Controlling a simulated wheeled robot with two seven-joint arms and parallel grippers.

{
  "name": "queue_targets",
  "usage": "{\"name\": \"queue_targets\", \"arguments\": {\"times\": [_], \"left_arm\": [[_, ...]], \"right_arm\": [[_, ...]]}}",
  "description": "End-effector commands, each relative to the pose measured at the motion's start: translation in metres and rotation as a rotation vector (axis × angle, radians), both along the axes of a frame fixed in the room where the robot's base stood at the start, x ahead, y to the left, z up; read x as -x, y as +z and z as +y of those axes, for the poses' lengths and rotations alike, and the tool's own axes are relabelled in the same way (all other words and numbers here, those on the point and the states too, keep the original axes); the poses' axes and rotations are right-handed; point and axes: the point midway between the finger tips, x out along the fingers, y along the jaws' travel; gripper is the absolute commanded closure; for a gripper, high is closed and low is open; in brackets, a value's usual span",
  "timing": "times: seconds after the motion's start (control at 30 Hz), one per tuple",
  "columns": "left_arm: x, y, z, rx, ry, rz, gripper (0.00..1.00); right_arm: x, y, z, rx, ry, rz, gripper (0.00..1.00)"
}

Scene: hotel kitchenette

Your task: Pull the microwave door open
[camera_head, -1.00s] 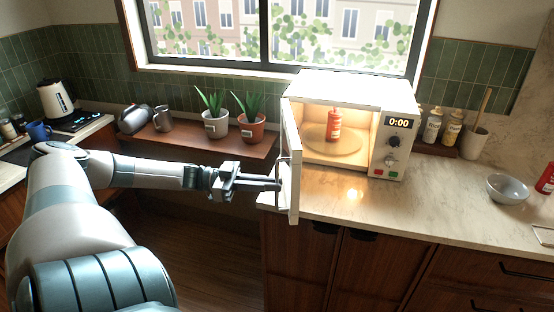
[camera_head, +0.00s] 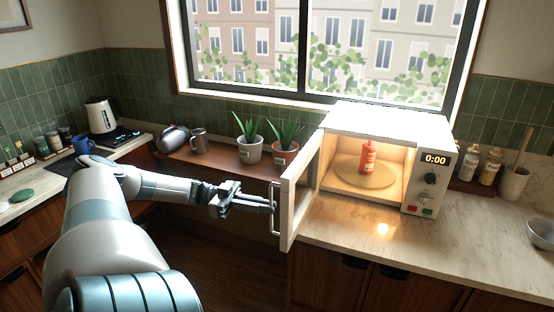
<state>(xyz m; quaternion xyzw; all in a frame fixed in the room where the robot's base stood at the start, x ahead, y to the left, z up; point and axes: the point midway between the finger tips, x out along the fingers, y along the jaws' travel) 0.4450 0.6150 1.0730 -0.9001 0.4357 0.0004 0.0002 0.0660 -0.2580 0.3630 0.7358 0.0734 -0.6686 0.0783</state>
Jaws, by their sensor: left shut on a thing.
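The white microwave (camera_head: 385,124) stands on the counter with its door (camera_head: 301,190) swung wide open, out toward me and to the left. The door's inner face shows. Its bar handle (camera_head: 274,212) is on the outer side, near the free edge. My left gripper (camera_head: 268,205) comes in from the left and is shut on the handle, whose grasped part is partly hidden by the fingers. Inside the lit microwave a red bottle (camera_head: 368,158) stands on the round turntable (camera_head: 347,174). My right gripper is not in view.
Two potted plants stand on the wooden ledge behind my left gripper, one pot grey (camera_head: 249,151) and one terracotta (camera_head: 284,160). Jars (camera_head: 467,164) and a utensil pot (camera_head: 513,183) stand right of the microwave. The marble counter (camera_head: 350,234) in front of it is clear.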

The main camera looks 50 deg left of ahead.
Motion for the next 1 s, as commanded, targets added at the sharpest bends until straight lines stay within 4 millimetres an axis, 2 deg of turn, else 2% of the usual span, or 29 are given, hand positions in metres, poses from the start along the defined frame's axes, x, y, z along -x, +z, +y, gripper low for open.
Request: {"name": "queue_targets", "arguments": {"times": [0.03,0.23,0.73,0.77,0.8,1.0], "left_arm": [[-0.003,0.004,0.01,-0.004,0.015,-0.008,1.0],[0.002,0.005,0.025,-0.002,0.016,-0.011,1.0],[0.001,0.009,0.031,-0.004,0.016,-0.015,1.0],[0.001,0.009,0.031,-0.005,0.016,-0.015,0.84],[0.002,0.008,0.03,-0.004,0.015,-0.015,0.74],[0.004,0.005,0.029,-0.003,0.011,-0.009,0.73]], "right_arm": [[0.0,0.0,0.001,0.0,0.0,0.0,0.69],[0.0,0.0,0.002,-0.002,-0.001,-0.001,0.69],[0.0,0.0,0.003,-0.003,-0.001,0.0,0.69],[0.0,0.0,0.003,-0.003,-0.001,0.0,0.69],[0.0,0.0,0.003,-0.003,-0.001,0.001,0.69],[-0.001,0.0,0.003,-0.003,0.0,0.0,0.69]]}}
